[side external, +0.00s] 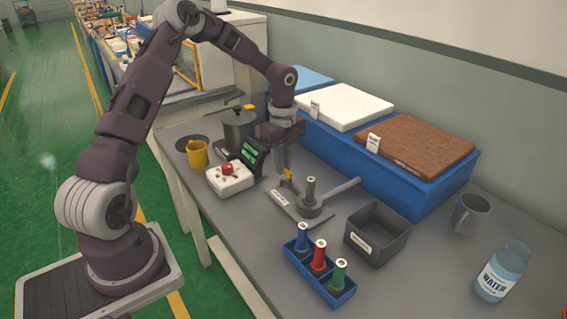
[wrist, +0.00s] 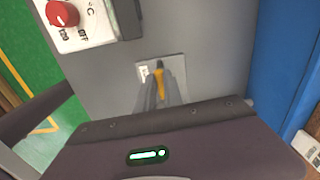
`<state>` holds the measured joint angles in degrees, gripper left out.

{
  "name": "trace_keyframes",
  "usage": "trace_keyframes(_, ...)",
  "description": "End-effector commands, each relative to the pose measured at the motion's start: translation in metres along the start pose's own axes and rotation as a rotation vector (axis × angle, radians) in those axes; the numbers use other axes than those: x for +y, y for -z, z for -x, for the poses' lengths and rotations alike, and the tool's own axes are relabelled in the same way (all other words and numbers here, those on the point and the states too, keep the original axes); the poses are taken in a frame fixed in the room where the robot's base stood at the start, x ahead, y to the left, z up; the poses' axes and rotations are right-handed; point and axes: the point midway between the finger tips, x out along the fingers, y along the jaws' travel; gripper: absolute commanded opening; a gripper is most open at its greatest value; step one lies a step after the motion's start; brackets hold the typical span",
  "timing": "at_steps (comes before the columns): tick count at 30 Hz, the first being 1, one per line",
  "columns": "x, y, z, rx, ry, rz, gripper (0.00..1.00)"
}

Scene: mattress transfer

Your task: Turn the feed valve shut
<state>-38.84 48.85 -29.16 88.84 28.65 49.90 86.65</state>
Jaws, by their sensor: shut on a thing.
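The feed valve appears to be the small yellow handle (side external: 287,174) on a labelled grey plate (side external: 284,203) on the bench; the label is too small to read. In the wrist view the yellow handle (wrist: 159,78) shows between my fingertips, over the plate (wrist: 175,66). My gripper (side external: 285,168) points down and is shut on the handle. The fingers hide part of the handle and its mount in both views, so I cannot tell how far it is turned.
A grey post with a side bar (side external: 311,206) stands close right of the plate. A white box with a red knob (side external: 229,179) and a yellow mug (side external: 197,154) are left. A grey bin (side external: 378,236), a blue rack (side external: 333,293) and a long blue box (side external: 440,188) are also near.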

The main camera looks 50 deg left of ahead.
Motion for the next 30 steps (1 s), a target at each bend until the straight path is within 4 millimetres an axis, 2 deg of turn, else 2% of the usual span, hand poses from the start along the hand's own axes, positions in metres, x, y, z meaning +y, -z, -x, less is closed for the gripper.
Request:
trace_keyframes(8,0.005,0.001,0.001,-0.001,0.000,0.184,0.00)
trace_keyframes(30,0.021,0.011,0.001,0.000,0.002,0.886,0.00)
